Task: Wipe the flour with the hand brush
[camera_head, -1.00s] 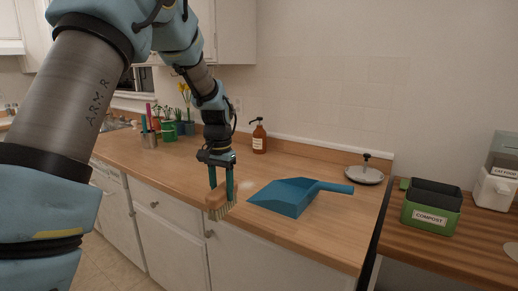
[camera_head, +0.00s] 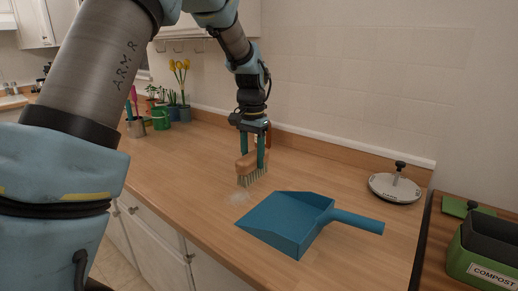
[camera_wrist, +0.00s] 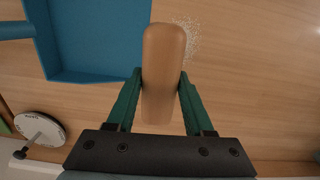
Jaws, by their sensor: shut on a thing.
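My gripper (camera_head: 254,148) is shut on the wooden handle of the hand brush (camera_head: 246,163), with its pale bristles pointing down just above or at the counter; I cannot tell whether they touch. In the wrist view the brush (camera_wrist: 163,60) sits between the green fingers of my gripper (camera_wrist: 162,85). The flour (camera_head: 239,197) is a faint white patch on the counter, just in front of the bristles and beside the dustpan's open edge. The flour (camera_wrist: 186,38) also shows beside the brush in the wrist view. The blue dustpan (camera_head: 285,222) lies on the counter, handle to the right.
The wooden counter (camera_head: 180,175) is clear left of the brush. A round metal lid-like object (camera_head: 396,188) lies at the back right. A compost bin (camera_head: 485,262) stands at the far right. Potted plants (camera_head: 178,100) and a utensil cup (camera_head: 136,127) stand at the back left.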

